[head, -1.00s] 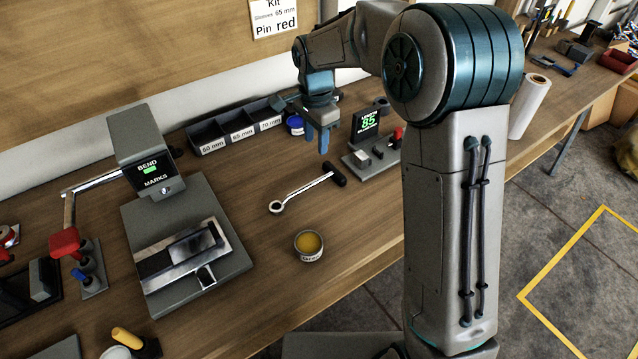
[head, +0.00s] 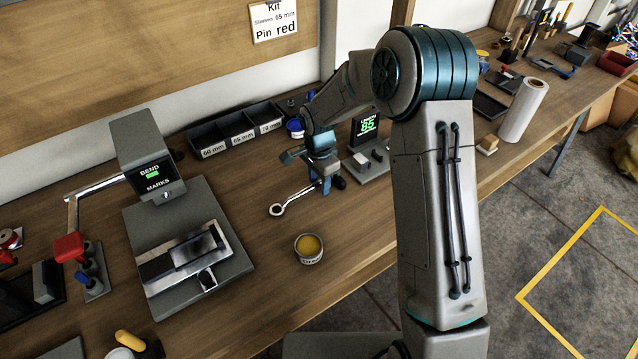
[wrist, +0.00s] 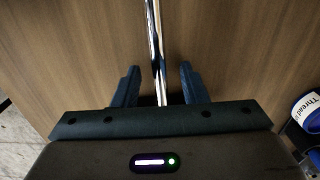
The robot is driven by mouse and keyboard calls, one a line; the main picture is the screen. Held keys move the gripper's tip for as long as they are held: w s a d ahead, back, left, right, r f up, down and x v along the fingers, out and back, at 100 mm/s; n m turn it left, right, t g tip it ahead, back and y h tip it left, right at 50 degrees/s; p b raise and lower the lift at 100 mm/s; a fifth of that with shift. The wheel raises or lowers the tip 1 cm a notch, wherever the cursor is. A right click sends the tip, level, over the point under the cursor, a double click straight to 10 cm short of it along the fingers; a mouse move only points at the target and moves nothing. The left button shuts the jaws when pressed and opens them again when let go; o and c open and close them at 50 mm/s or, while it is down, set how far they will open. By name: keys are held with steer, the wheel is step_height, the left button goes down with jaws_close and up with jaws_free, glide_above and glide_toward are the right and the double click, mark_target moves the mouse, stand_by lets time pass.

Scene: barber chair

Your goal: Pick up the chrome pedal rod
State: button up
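The chrome pedal rod (head: 297,197) lies on the wooden bench, its ring end toward the front left and its black end at the back right. My gripper (head: 325,187) is lowered over the rod near its black end, which it partly hides in the head view. In the wrist view, my gripper (wrist: 158,80) is open, with one blue finger on each side of the rod (wrist: 155,38). A gap shows between each finger and the rod. The rod runs up the picture between the fingers, a little nearer the right one.
A yellow-filled tin (head: 308,248) stands in front of the rod. The bending device (head: 190,245) is to the left. A gauge with a green "85" display (head: 366,126) stands close on the right. Labelled sleeve bins (head: 237,130) are behind. Bare bench surrounds the ring end.

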steer(key=shift+f, duration=0.1)
jaws_close()
